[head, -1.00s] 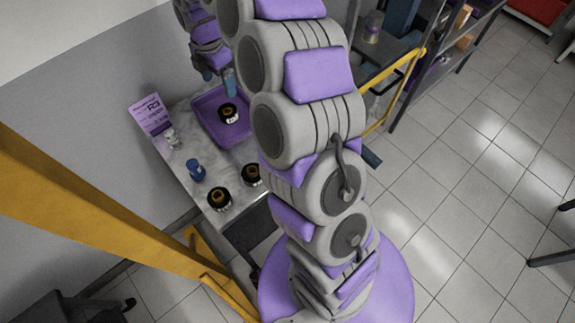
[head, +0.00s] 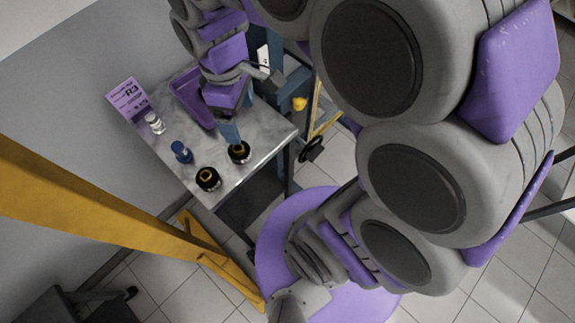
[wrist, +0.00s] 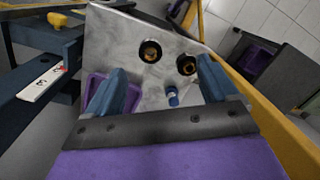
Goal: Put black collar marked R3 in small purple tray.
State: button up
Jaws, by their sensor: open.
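Two black collars with brass-coloured centres stand on the grey table: one in front (head: 207,179), also in the wrist view (wrist: 187,65), and one behind it to the right (head: 239,152), also in the wrist view (wrist: 151,51). I cannot read their markings. The small purple tray (head: 184,90) lies at the table's far side, partly hidden by my arm; its edge shows in the wrist view (wrist: 96,80). My gripper (head: 230,134) is open, its blue fingers above and just behind the right collar. It also frames the table in the wrist view (wrist: 163,84), with nothing between the fingers.
A blue bottle (head: 181,151) and a clear small bottle (head: 154,122) stand left of the collars. A purple card reading R3 (head: 127,96) stands at the table's left edge. A yellow beam (head: 90,205) runs across the left. The table's right front part is clear.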

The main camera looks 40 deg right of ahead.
jog(key=s+d+f+m, duration=0.1)
jog(key=s+f+m, duration=0.1)
jog(key=s+m, duration=0.6)
jog(key=s, duration=0.6)
jog(key=shift+s+d+f+m+g, duration=0.15)
jog(key=shift+s+d+m+g, duration=0.05)
jog(key=shift+s+m+g, duration=0.1)
jog(key=shift+w, duration=0.1)
